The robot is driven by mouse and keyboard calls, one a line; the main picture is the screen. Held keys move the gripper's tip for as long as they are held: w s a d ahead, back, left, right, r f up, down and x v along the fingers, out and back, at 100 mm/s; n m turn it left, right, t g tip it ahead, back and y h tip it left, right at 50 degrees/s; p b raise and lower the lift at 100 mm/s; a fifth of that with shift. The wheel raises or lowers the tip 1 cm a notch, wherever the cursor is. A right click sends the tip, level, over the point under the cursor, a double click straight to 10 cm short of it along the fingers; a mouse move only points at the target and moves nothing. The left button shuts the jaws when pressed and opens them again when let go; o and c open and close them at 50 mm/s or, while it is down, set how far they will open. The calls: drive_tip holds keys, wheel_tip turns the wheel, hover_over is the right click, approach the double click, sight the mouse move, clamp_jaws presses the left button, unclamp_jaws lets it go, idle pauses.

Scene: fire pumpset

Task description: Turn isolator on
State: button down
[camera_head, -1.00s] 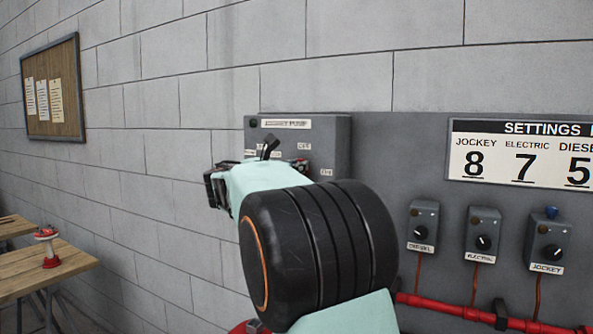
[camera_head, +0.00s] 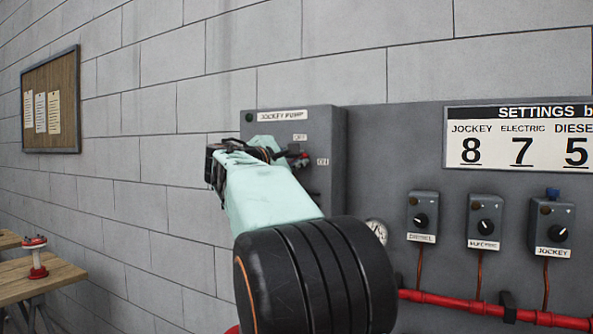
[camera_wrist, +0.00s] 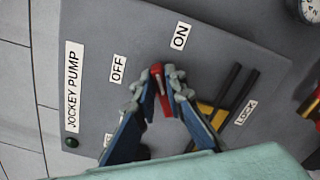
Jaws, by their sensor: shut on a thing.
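The grey jockey pump isolator box (camera_head: 325,128) is on the wall panel, labelled JOCKEY PUMP (camera_head: 281,115). Its front also shows in the wrist view (camera_wrist: 95,100), with an OFF label (camera_wrist: 118,68) and an ON label (camera_wrist: 180,36). The red isolator handle (camera_wrist: 165,104) is between the fingers of my gripper (camera_wrist: 163,76), its tip between the OFF and ON labels. My gripper is shut on the handle. In the head view my gripper (camera_head: 268,150) covers much of the box front, and the handle is mostly hidden.
A LOCK label (camera_wrist: 245,112) and dark bars (camera_wrist: 228,85) with yellow parts are beside the handle. Three small control boxes (camera_head: 485,220), a red pipe (camera_head: 450,304) and a settings board (camera_head: 520,140) are to the right. A wooden table (camera_head: 45,275) stands at left.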

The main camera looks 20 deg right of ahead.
drive_tip(key=shift+s+d+f+m+b, duration=0.1)
drive_tip(key=shift+f+m+b, duration=0.15)
drive_tip(key=shift+m+b, duration=1.15)
drive_tip(key=shift+f+m+b, duration=0.2)
drive_tip(key=shift+m+b, duration=0.8)
drive_tip(key=shift+m, duration=0.8)
drive_tip(key=c, duration=2)
unclamp_jaws()
drive_tip(key=v, duration=1.2)
drive_tip(key=shift+d+f, duration=0.1)
